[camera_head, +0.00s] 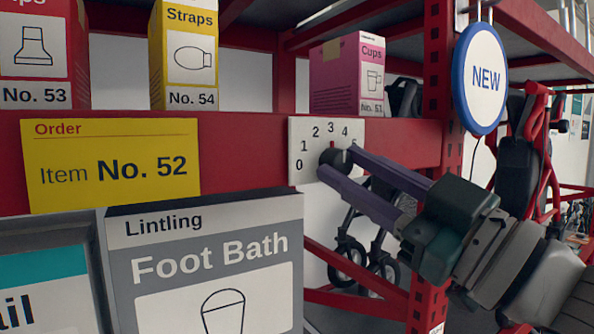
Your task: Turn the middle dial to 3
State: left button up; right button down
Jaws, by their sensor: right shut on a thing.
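One dial shows, a black round knob (333,158) on a white plate (305,132) fixed to the red shelf beam. The numbers 0 to 5 run in an arc over the knob, with 3 at the top. My right gripper (335,161) comes in from the lower right. Its two purple fingers are shut on the knob, one at its upper right and one at its lower left. My left gripper is not in view.
A yellow order card (112,190) reading "Item No. 52" is on the beam at the left. A grey Foot Bath box (205,265) stands below it. A red upright (437,80) and a round blue-rimmed NEW sign (481,79) are close above my right arm.

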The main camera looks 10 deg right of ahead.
dwell(0.3)
jog(key=c, duration=0.5)
grip_release()
jog(key=shift+s+d+f+b, duration=0.15)
jog(key=shift+s+f+b, duration=0.1)
jog(key=shift+s+b, duration=0.05)
jog(key=b+v, duration=0.5)
jog(key=v, duration=0.4)
jog(key=shift+b, duration=0.3)
jog(key=shift+d, duration=0.15)
